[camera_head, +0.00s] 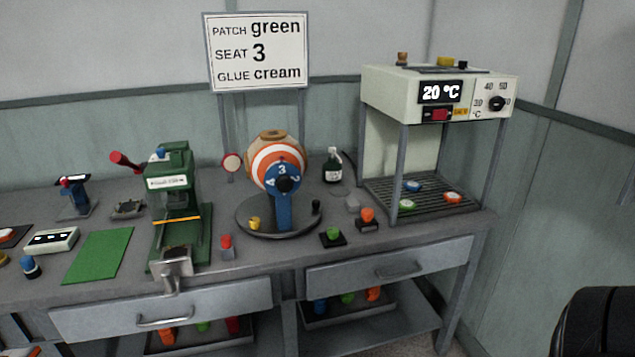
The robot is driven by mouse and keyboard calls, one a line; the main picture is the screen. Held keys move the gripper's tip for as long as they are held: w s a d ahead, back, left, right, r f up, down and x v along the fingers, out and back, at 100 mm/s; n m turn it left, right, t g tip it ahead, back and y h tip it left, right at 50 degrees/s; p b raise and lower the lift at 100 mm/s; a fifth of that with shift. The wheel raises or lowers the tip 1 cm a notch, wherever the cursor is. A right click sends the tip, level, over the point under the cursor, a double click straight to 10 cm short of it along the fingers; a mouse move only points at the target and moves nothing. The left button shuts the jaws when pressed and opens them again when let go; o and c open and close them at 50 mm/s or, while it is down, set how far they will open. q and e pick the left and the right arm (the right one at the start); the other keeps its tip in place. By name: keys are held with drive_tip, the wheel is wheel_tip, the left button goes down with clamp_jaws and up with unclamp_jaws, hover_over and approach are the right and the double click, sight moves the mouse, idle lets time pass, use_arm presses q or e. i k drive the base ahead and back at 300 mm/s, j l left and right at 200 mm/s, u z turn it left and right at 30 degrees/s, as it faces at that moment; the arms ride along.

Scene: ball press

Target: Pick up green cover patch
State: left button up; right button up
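A sign (258,52) reads patch green, seat 3, glue cream. A small disc with a green centre and pale rim (407,204) lies at the front left of the slatted rack (425,205) under the heater box (440,95); it looks like the green cover patch. A blue-centred disc (413,186) lies behind it and an orange one (453,197) to its right. A ball with orange and white rings (277,160) sits on a stand with a blue dial showing 3 (283,177). Neither gripper is in view.
Heater posts (402,165) stand around the rack. A green press (175,200) and green mat (98,256) are further left. A dark rounded shape (600,325) fills the lower right corner.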

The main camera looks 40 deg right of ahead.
sight(407, 205)
drive_tip(key=z, duration=0.45)
drive_tip(key=l+z, duration=0.1)
drive_tip(key=z, duration=0.35)
drive_tip(key=i+z, duration=0.1)
drive_tip(key=z, duration=0.8)
drive_tip(key=i+l+u, duration=0.55)
drive_tip(key=u, duration=0.15)
drive_tip(key=i+l+u, duration=0.25)
drive_tip(key=l+u, duration=0.15)
